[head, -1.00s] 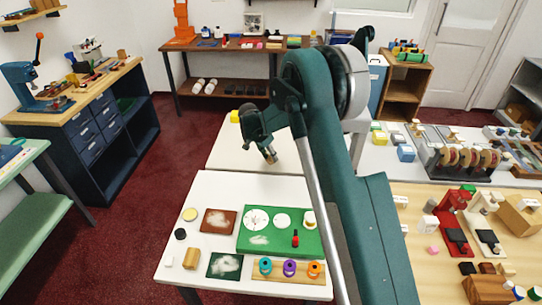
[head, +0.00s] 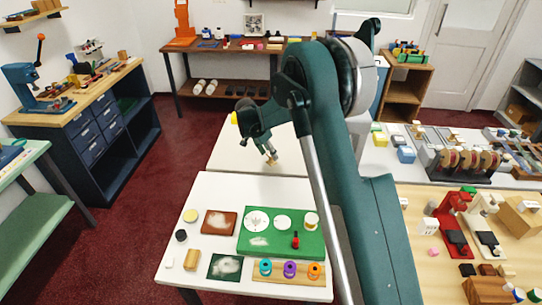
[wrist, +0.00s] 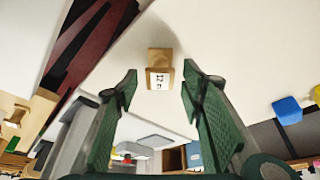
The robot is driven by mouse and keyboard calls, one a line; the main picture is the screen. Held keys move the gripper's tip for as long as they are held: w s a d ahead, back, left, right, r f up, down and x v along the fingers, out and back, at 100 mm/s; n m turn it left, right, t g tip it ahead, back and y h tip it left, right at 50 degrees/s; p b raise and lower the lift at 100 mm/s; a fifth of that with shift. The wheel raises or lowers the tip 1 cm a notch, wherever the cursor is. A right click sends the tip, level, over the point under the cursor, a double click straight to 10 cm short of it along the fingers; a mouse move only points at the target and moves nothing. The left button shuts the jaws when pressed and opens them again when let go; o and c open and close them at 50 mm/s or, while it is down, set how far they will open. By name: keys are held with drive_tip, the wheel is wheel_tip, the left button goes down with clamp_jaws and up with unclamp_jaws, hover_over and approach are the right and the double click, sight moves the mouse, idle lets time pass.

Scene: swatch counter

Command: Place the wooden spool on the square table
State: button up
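A tan wooden piece (wrist: 160,60) with a pale marked face stands on a white table in the wrist view. It also shows as a small tan shape (head: 272,161) on the rear white table (head: 228,152) in the head view. I cannot tell for certain that it is the wooden spool. My gripper (wrist: 160,82) is open, with green fingers apart to either side of the piece's line; the piece appears beyond the fingertips. In the head view, my gripper (head: 271,153) is low over the rear table. A pale spool-like piece (head: 312,219) stands on a green board.
Right counters are crowded. The rear table is mostly clear around the tan piece.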

drive_tip(key=v, duration=0.8)
drive_tip(key=shift+r+p, duration=0.3)
drive_tip(key=shift+p, duration=0.05)
drive_tip(key=shift+s, duration=0.1)
idle(0.3)
drive_tip(key=s+d+r+n+t+y, duration=0.15)
drive_tip(key=s+d+r+n, duration=0.25)
drive_tip(key=s+d+r, duration=1.75)
drive_tip(key=s+d+r+n+y, duration=0.1)
drive_tip(key=s+d, duration=0.3)
drive_tip(key=s, duration=0.4)
drive_tip(key=s+d+r+n, duration=0.2)
drive_tip(key=s+d, duration=0.3)
drive_tip(key=s, duration=0.2)
drive_tip(key=s+d+f+n+t, duration=0.1)
drive_tip(key=s+d+f, duration=0.1)
drive_tip(key=s, duration=0.5)
drive_tip(key=s+d+f+n+t, duration=0.1)
drive_tip(key=s+d+f, duration=0.1)
drive_tip(key=s, duration=0.6)
drive_tip(key=shift+s+f+y, duration=0.2)
drive_tip(key=shift+f+y, duration=0.15)
drive_tip(key=shift+f, duration=0.45)
